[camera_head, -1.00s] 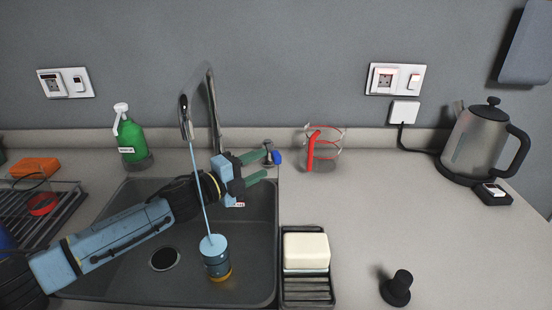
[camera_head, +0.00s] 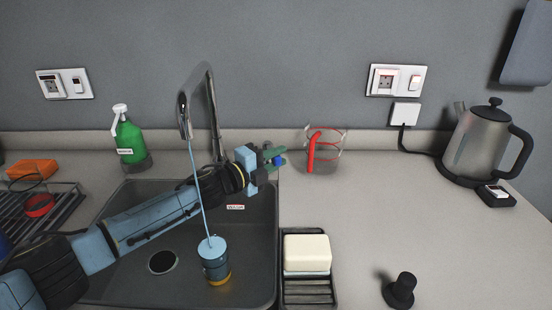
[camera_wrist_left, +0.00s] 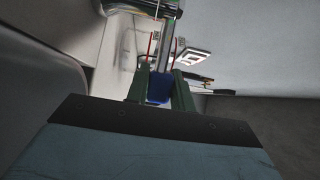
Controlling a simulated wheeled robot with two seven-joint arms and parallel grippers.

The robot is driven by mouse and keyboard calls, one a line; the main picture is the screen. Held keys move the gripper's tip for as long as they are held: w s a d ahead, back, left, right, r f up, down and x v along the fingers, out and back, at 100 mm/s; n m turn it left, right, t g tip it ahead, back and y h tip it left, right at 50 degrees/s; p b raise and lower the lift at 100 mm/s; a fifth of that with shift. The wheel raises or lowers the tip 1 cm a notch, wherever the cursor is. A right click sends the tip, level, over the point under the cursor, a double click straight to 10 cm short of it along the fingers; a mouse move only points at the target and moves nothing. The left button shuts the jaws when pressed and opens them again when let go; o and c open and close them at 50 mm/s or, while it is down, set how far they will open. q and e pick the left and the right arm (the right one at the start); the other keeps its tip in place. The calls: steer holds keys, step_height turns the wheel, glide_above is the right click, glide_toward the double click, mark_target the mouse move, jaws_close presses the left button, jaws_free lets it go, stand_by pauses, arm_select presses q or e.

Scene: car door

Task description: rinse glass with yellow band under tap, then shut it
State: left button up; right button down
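The glass with the yellow band (camera_head: 215,262) stands upright in the sink (camera_head: 255,245). A thin stream of water from the tap (camera_head: 213,120) falls into it. The tap's blue knob (camera_head: 277,159) is at the sink's back right edge. The knob is partly hidden by the fingers. My right gripper is not in view.
A glass vessel with red parts (camera_head: 322,152) stands just right of my left gripper. A soap block (camera_head: 306,252) lies on a black rack right of the sink. A green bottle (camera_head: 129,141) stands behind the sink. A kettle (camera_head: 478,145) and black stopper (camera_head: 400,290) are at right.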

arm_select(q)
jaws_close()
steer(key=shift+a, duration=0.1)
steer(key=shift+a+m+g+h, duration=0.3)
steer(key=shift+m+g+h, duration=0.2)
steer(key=shift+g, duration=0.1)
steer(key=shift+a+m+g, duration=0.2)
steer(key=shift+m+g, duration=0.1)
steer(key=shift+g, duration=0.1)
steer(key=m+g+h+b, duration=0.1)
steer(key=a+g+b, duration=0.1)
steer(key=shift+s+m+g+h+b, duration=0.15)
steer(key=shift+m+g+h+b, duration=0.15)
steer(key=shift+m+h+b, duration=0.1)
steer(key=shift+a+g, duration=0.1)
steer(key=shift+g, duration=0.2)
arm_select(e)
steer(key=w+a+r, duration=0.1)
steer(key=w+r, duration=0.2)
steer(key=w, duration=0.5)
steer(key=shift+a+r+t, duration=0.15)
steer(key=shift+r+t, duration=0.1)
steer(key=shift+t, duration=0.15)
arm_select(q)
steer(key=o, duration=0.6)
jaws_free()
